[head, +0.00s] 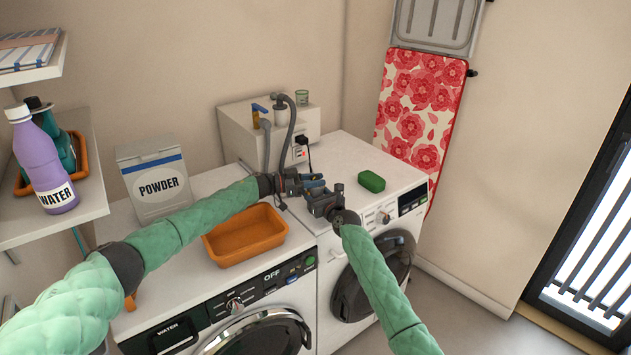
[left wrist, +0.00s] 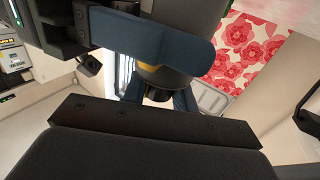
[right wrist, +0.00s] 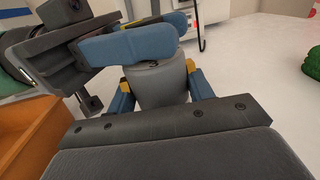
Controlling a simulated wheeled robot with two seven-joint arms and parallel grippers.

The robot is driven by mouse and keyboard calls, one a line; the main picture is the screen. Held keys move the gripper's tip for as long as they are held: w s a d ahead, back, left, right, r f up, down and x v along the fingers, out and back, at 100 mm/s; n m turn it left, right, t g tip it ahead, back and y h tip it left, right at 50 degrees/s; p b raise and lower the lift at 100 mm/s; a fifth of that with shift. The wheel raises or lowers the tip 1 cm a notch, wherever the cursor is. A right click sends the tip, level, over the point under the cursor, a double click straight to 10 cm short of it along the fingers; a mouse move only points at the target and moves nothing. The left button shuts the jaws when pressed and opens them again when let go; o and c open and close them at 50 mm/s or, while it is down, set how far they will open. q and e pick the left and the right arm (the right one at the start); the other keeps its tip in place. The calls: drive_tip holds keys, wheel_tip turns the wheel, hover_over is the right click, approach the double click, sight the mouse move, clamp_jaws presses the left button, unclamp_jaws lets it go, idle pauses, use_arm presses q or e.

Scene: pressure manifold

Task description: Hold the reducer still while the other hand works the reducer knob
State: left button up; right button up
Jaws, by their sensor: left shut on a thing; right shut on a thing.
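The reducer body (right wrist: 158,86) is a grey cylinder, seen close up in the right wrist view between the blue fingers of my right gripper (right wrist: 160,92). My right gripper (head: 316,195) is shut on it. In the left wrist view a short black knob (left wrist: 158,91) sits beside a yellow ring (left wrist: 166,76) on the dark grey reducer. My left gripper (left wrist: 158,98) is shut around the black knob. In the head view my left gripper (head: 306,184) meets the right one above the washers, and the two hide most of the reducer.
A white box (head: 235,125) with grey hoses (head: 291,130) stands behind the grippers. An orange tray (head: 245,257) and a powder box (head: 155,178) lie to the left.

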use_arm(q)
drive_tip(key=shift+a+t, duration=0.1)
drive_tip(key=shift+t, duration=0.2)
drive_tip(key=o, duration=1)
drive_tip(key=shift+c, duration=0.2)
drive_tip(key=shift+w+g, duration=0.1)
drive_tip(key=shift+g, duration=0.5)
